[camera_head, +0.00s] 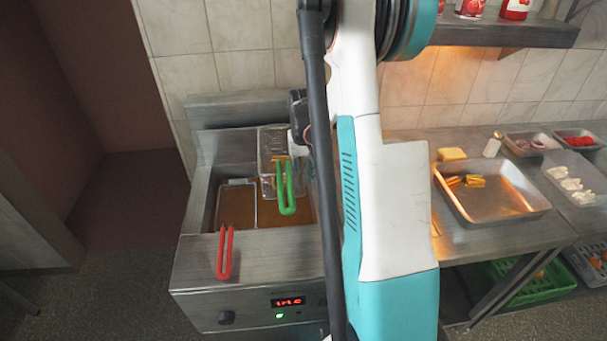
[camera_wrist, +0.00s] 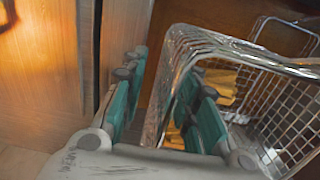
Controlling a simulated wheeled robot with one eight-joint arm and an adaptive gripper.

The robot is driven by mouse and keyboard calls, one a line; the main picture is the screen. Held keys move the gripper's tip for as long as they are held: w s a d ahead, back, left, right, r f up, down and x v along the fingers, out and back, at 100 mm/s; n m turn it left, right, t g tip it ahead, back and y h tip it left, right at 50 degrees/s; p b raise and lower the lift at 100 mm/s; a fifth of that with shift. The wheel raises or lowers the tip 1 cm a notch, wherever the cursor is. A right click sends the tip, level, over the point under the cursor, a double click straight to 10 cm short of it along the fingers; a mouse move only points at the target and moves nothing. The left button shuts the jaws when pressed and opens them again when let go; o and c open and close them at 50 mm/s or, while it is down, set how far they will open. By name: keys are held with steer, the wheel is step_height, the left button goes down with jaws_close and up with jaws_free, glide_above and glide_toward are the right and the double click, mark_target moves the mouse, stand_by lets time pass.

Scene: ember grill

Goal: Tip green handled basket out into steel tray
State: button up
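The green-handled basket (camera_head: 272,147) is a wire basket over the back right of the fryer in the head view, its green handle (camera_head: 288,190) pointing to the front. It fills the right of the wrist view (camera_wrist: 290,130), with yellow pieces (camera_wrist: 222,88) inside. My gripper (camera_wrist: 163,100) straddles the basket's wire wall, one teal finger outside and one inside. A gap shows between the outer finger and the wall, so it looks open. In the head view my arm mostly hides it. The steel tray (camera_head: 510,205) lies on the right counter with a few yellow-orange pieces in it.
A red-handled basket (camera_head: 238,205) sits in the fryer's left side. Several small food trays (camera_head: 575,165), a yellow block (camera_head: 452,154) and a shaker (camera_head: 492,146) stand along the right counter. A shelf (camera_head: 510,32) overhangs it. A green crate (camera_head: 530,285) is below.

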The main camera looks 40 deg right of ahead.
step_height(320, 180, up, 12)
stand_by(0.5)
